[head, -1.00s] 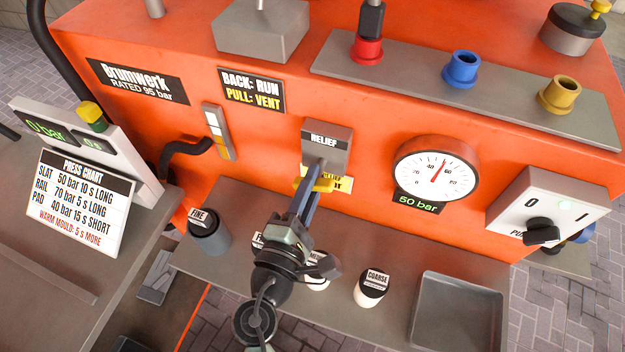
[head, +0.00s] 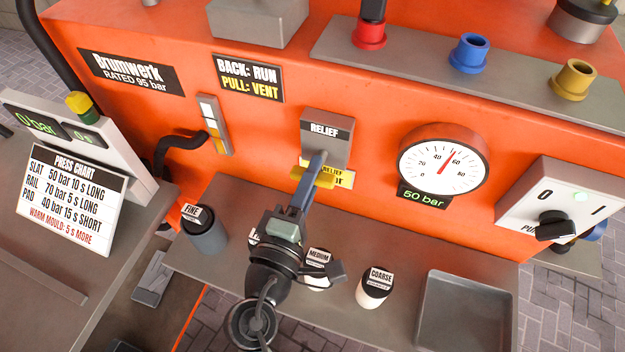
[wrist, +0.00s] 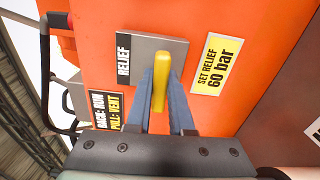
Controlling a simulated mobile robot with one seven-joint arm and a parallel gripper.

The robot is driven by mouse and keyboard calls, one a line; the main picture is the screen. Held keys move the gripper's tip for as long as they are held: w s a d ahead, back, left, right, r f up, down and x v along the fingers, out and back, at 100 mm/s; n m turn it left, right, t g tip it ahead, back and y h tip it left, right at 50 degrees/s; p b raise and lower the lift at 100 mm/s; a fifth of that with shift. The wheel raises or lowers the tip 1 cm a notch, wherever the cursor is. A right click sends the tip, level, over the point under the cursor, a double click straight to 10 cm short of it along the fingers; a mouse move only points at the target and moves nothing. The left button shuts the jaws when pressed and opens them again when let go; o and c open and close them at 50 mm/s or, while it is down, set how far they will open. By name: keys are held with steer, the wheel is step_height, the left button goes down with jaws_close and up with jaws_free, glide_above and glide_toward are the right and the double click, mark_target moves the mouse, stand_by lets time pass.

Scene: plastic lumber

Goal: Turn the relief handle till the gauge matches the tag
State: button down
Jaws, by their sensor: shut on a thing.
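The yellow relief handle (head: 325,180) sticks out below the grey RELIEF block (head: 326,150) on the orange machine. My gripper (head: 313,178) is shut on it; the wrist view shows the yellow bar (wrist: 160,80) upright between my two blue fingers. The yellow tag (wrist: 216,65) beside it reads "SET RELIEF 60 bar"; in the head view my gripper and the handle partly cover it. The round white gauge (head: 425,175) stands to the right. Its red needle points between 40 and 60. The display under it (head: 424,198) reads 50 bar.
A shelf below holds a dark FINE cup (head: 205,235), a white MEDIUM cup partly behind my arm, a COARSE cup (head: 374,290) and a grey tray (head: 425,310). A pump switch box (head: 520,205) stands right of the gauge. A press chart (head: 70,205) is at left.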

steer(key=m+b, duration=0.6)
steer(key=shift+f+m, duration=0.25)
steer(key=shift+m, duration=0.05)
steer(key=m+b, duration=0.4)
steer(key=m, duration=0.1)
steer(key=shift+r, duration=0.15)
steer(key=shift+m, duration=0.4)
steer(key=c, duration=0.8)
jaws_free()
steer(key=shift+r, duration=0.1)
steer(key=shift+s, duration=0.15)
steer(key=v, duration=1.2)
steer(key=shift+s+p, duration=0.35)
